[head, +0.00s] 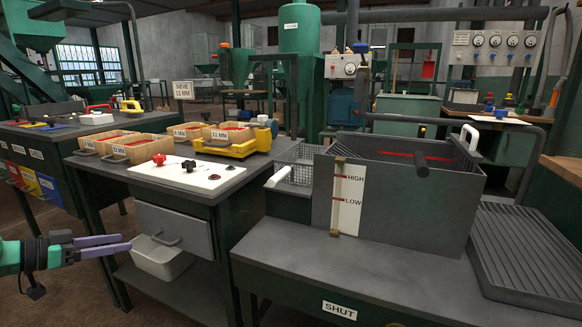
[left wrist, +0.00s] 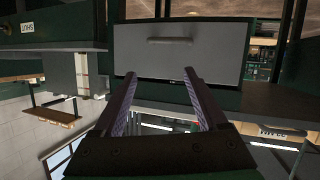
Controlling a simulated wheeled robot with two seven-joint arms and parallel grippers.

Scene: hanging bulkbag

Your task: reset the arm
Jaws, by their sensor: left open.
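My left gripper (head: 126,243) is at the lower left of the head view, its two purple-grey fingers apart and nothing between them. It is in free space left of the table with the grey drawer (head: 172,232), above floor level. In the left wrist view the open fingers (left wrist: 160,75) point toward the closed grey drawer front (left wrist: 165,60), with a gap that I cannot measure. That view appears upside down. My right gripper is not in view.
A white board (head: 188,176) with knobs and wooden boxes (head: 135,148) stand on the drawer's table. A white bin (head: 160,260) sits on its lower shelf. A grey tank (head: 400,200) with a HIGH/LOW gauge (head: 347,198) stands at right. Another table (head: 50,130) is at left.

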